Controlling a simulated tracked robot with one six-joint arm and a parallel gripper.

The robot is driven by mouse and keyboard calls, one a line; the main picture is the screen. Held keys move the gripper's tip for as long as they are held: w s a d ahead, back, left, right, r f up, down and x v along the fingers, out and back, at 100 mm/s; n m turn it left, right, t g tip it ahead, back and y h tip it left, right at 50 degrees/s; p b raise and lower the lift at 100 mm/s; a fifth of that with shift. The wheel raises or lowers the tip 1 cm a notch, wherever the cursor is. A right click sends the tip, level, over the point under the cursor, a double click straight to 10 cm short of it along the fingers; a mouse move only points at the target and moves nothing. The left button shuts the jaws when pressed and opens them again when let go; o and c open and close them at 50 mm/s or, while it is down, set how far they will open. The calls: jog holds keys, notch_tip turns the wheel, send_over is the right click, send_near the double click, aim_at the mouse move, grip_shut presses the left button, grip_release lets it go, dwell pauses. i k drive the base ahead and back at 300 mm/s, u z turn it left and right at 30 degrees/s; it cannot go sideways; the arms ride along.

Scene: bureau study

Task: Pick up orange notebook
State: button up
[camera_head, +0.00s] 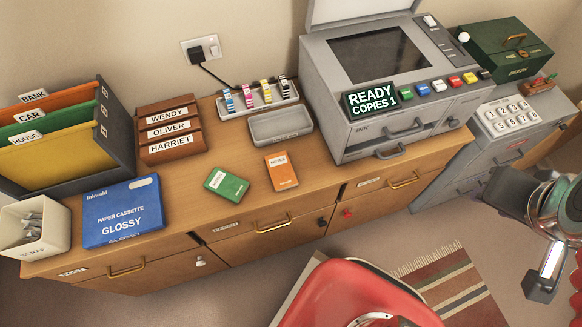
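The orange notebook (281,171) lies flat on the wooden bureau top, in front of the grey tray and left of the copier. It has a pale label on its cover. A green notebook (227,185) lies to its left, a small gap away. My gripper (546,278) hangs at the far right of the view, off the bureau's front and well away from the notebook. Its finger parts show only partly, so I cannot tell whether it is open or shut. Nothing is seen in it.
The copier (360,153) stands right of the notebook and a grey tray (281,126) behind it. A blue paper cassette (122,211) lies at left. A red chair (345,296) stands before the bureau. The bureau top (322,184) is bare around the notebook.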

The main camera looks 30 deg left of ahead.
aim_at(281, 172)
jog(key=z, duration=0.05)
jog(key=k, duration=1.55)
jog(key=u, duration=1.65)
jog(key=i, duration=1)
jog(key=u, duration=0.05)
